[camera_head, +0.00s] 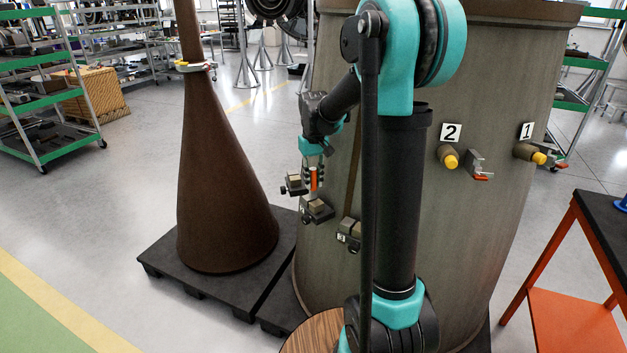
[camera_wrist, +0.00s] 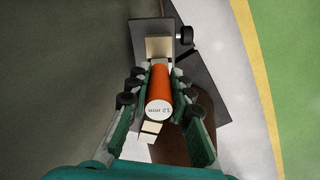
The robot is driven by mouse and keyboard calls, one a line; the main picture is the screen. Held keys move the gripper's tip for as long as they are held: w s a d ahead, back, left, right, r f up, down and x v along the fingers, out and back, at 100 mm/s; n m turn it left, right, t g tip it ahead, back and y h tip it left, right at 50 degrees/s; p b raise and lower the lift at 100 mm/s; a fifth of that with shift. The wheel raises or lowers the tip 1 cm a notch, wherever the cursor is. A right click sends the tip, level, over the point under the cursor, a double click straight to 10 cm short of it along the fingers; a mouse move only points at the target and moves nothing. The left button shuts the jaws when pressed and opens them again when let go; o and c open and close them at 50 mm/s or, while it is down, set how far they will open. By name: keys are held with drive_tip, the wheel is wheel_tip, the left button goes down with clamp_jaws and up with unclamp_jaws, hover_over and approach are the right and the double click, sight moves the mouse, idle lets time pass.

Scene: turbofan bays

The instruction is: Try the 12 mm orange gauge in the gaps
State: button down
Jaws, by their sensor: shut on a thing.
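The orange gauge (camera_wrist: 160,84) is a short cylinder with a white end face marked 12 mm. My gripper (camera_wrist: 159,76) is shut on it, with a finger on either side. In the head view my gripper (camera_head: 314,172) holds the gauge (camera_head: 314,180) upright beside the large grey-brown casing. A fixture with two tan blocks on dark brackets is there: the upper block (camera_head: 294,179) and the lower block (camera_head: 317,206). In the wrist view, a tan block (camera_wrist: 158,46) and a pale block (camera_wrist: 150,130) lie on opposite sides of the gauge. I cannot tell whether the gauge is in the gap.
Another fixture (camera_head: 348,228) sits lower right on the casing (camera_head: 340,265). Number plates 2 (camera_head: 451,132) and 1 (camera_head: 527,130) have yellow-ended fittings below them. A brown cone (camera_head: 220,180) stands left on a black pallet (camera_head: 195,283). An orange-framed table (camera_head: 575,320) stands right.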

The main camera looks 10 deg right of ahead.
sight(314, 169)
drive_tip(key=shift+f, duration=0.3)
idle(0.4)
drive_tip(key=shift+r, duration=0.15)
idle(0.6)
drive_tip(key=shift+r, duration=2.9)
